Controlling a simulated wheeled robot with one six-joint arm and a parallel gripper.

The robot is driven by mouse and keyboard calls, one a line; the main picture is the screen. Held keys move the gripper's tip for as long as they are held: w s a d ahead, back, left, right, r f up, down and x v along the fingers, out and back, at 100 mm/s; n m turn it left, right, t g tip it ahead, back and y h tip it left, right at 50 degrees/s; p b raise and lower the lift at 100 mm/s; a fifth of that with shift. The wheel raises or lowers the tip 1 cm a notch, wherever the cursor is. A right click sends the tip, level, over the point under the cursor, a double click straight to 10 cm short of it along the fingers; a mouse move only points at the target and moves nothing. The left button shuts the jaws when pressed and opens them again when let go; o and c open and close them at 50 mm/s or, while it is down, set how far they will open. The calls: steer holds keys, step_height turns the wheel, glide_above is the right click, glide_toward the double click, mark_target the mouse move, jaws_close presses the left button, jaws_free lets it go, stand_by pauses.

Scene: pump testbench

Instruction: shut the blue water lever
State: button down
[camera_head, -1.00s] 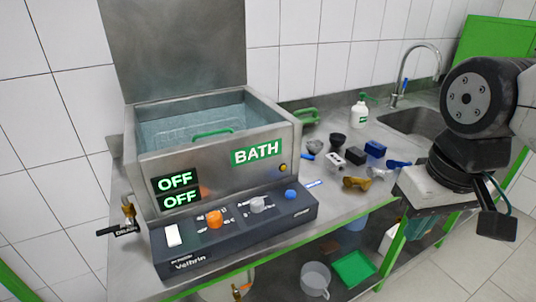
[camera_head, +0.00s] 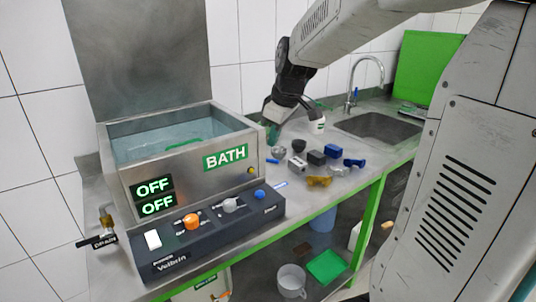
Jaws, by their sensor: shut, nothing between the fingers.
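A small blue lever (camera_head: 355,93) shows on the tap (camera_head: 372,70) at the back right, beside the sink; its exact position is too small to tell. Another small blue piece (camera_head: 272,161) lies low on the bench just right of the bath, below my gripper; I cannot tell what it belongs to. My gripper (camera_head: 270,121) points down behind the bath's right rear corner, apart from the tap lever. It is shut and empty, and its fingertips are small and hard to make out.
The bath (camera_head: 240,137) holds water, and both displays read OFF. Its control panel (camera_head: 215,214) is in front. Loose fittings, including a brass one (camera_head: 318,181), lie right of it. A white bottle (camera_head: 317,122) stands behind them, close to my gripper. The sink (camera_head: 378,127) is farther right.

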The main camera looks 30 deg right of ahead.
steer(key=n, duration=0.2)
glide_toward(271, 161)
steer(key=shift+t, duration=0.3)
steer(key=x, duration=0.6)
steer(key=shift+s+f, duration=0.25)
